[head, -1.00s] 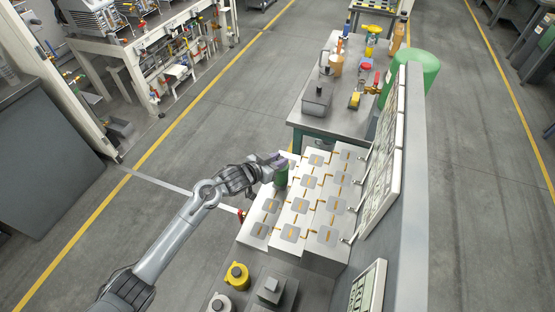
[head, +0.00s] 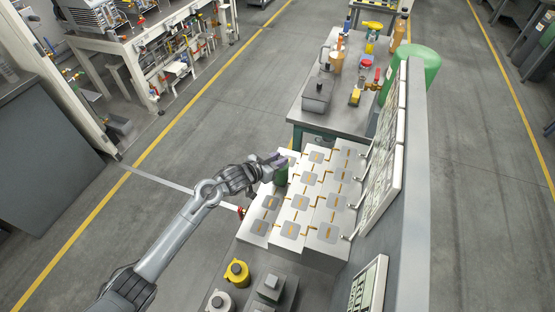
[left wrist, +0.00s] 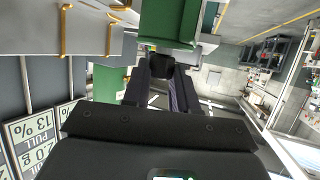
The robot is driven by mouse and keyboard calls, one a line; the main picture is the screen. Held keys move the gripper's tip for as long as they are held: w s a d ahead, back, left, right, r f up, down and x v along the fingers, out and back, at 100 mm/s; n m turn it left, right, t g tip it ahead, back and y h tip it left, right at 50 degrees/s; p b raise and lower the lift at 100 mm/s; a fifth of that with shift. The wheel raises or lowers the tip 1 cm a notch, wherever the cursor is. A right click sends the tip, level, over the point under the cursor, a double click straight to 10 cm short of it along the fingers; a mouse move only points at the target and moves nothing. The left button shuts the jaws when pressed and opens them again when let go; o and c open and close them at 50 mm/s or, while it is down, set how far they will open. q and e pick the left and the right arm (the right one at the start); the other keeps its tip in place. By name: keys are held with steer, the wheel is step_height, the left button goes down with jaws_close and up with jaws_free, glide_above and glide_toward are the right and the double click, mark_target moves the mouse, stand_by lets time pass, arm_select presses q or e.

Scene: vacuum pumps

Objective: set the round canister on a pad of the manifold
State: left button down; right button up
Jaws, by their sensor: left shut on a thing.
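The manifold (head: 310,246) is a stepped white block with several grey square pads joined by orange pipes, in the middle of the head view. My left gripper (head: 277,162) is shut on the green round canister (head: 281,177) at the manifold's left side, by its upper-left pads. The gripper hides the canister's top, and I cannot tell whether its base touches the manifold. In the left wrist view the canister (left wrist: 168,22) fills the top centre, beyond the dark fingers. My right gripper is not in view.
Behind the manifold is a bench (head: 315,112) with a grey box and bottles; a large green tank (head: 416,70) stands beside it. A grey panel wall with gauges (head: 380,185) borders the manifold's right. Yellow-topped (head: 237,272) and grey parts stand in front.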

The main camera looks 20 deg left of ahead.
arm_select(q)
steer(key=shift+f, duration=0.15)
stand_by(0.4)
steer(key=c, duration=0.8)
jaws_free()
steer(key=shift+f, duration=0.2)
steer(key=shift+r, duration=0.1)
steer(key=c, duration=0.4)
steer(key=shift+s+r, duration=0.1)
steer(key=shift+s+a+r+p, duration=0.25)
steer(key=shift+s+p, duration=0.2)
steer(key=shift+p, duration=0.3)
steer(key=shift+s, duration=0.1)
